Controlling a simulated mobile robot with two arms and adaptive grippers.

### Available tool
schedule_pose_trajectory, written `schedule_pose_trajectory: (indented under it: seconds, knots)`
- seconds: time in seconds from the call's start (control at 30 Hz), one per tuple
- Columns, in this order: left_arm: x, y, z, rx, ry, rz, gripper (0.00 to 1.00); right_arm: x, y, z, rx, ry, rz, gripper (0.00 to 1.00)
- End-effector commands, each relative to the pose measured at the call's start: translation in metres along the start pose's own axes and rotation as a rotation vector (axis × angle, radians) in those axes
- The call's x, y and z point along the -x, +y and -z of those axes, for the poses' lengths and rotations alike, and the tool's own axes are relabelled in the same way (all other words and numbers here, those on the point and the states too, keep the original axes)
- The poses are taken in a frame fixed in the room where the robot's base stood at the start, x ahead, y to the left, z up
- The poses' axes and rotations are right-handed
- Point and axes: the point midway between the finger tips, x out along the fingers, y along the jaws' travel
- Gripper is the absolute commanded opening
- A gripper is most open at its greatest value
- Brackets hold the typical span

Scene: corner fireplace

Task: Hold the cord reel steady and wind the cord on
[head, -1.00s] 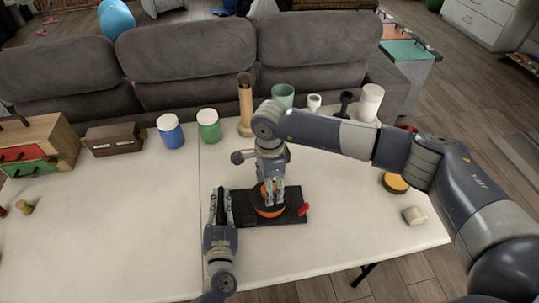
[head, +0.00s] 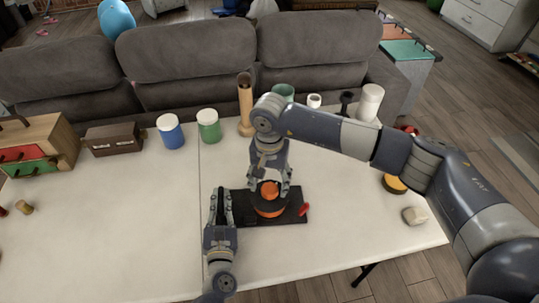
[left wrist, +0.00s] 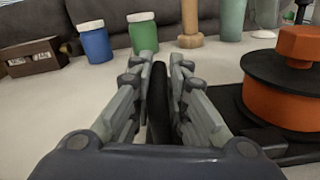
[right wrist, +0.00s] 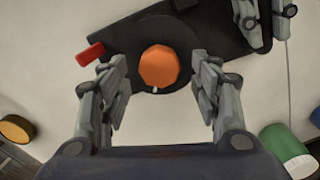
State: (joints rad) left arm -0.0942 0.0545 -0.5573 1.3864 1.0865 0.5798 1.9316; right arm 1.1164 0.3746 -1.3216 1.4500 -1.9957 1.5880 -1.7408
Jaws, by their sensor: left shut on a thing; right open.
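The cord reel (head: 269,211) is an orange drum with a black top flange and an orange knob (head: 270,188) on it. It sits on a black base plate (head: 240,207); the drum also shows at the right of the left wrist view (left wrist: 285,105). My left gripper (head: 221,193) is shut on a black upright grip (left wrist: 158,105) at the plate's left end. My right gripper (head: 270,191) is open above the reel, its fingers apart on either side of the knob, which shows between them in the right wrist view (right wrist: 158,66). No cord is clearly visible on the drum.
A red piece (head: 303,209) is at the plate's right end. A blue jar (head: 170,132), a green jar (head: 208,126) and a wooden post (head: 245,105) stand behind. A yellow-topped disc (head: 395,184) lies right. The table's front left is clear.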

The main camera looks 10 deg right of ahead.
Motion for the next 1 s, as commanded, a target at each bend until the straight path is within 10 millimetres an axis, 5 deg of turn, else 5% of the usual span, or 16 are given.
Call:
schedule_pose_trajectory:
  seconds: [0.5, 1.0]
  knots:
    - [0.002, 0.000, 0.005, -0.006, 0.009, 0.003, 0.00, 0.091, 0.000, 0.001, -0.003, 0.004, 0.001, 0.58]
    - [0.002, 0.000, 0.005, -0.006, 0.009, 0.003, 0.00, 0.102, 0.000, 0.000, -0.004, 0.002, 0.001, 0.58]
